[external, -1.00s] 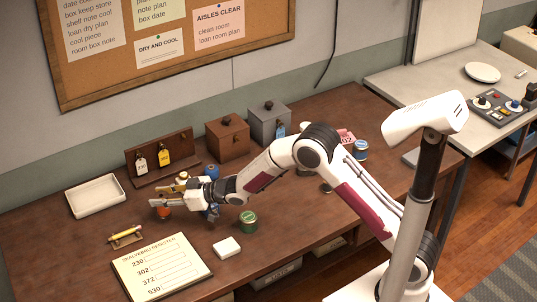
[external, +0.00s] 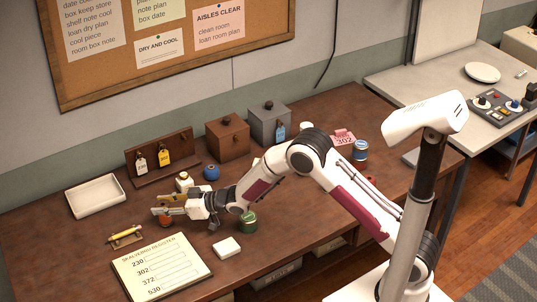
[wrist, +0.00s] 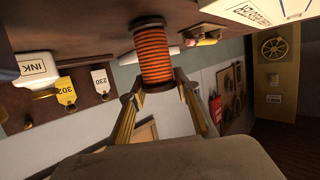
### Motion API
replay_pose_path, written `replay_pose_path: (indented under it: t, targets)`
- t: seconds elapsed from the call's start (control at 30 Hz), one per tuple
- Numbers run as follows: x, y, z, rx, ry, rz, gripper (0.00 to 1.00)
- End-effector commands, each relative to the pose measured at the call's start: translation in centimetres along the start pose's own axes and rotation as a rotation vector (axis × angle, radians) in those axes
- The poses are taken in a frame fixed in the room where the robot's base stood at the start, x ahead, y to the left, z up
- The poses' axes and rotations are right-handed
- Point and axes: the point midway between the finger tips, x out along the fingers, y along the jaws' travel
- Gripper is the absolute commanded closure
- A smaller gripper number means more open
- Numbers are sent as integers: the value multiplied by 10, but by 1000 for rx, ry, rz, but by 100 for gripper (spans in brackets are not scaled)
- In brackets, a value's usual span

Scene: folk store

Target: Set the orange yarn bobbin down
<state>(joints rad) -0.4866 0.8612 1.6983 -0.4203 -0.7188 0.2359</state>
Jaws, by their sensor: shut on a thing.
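The orange yarn bobbin (external: 166,222) is just below my gripper (external: 168,206), over the left part of the brown table. In the wrist view the bobbin (wrist: 154,58) stands with one dark end between my fingertips (wrist: 156,88) and its other end towards the table top. My gripper is shut on that near end. The far end looks close to or on the wood; I cannot tell whether it touches.
A register board (external: 162,270), a yellow item on a stand (external: 126,236) and a white tray (external: 97,196) lie left.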

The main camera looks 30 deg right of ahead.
Motion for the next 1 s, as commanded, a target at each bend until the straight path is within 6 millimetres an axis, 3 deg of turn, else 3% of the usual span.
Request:
replay_pose_path:
  t: [0.13,0.17,0.2,0.7,1.0]
  targets:
    - [1,0,3,0,0,0,88]
    - [1,0,3,0,0,0,61]
    - [1,0,3,0,0,0,52]
    - [0,0,-1,0,0,0,52]
    - [-17,0,0,1,-1,1,52]
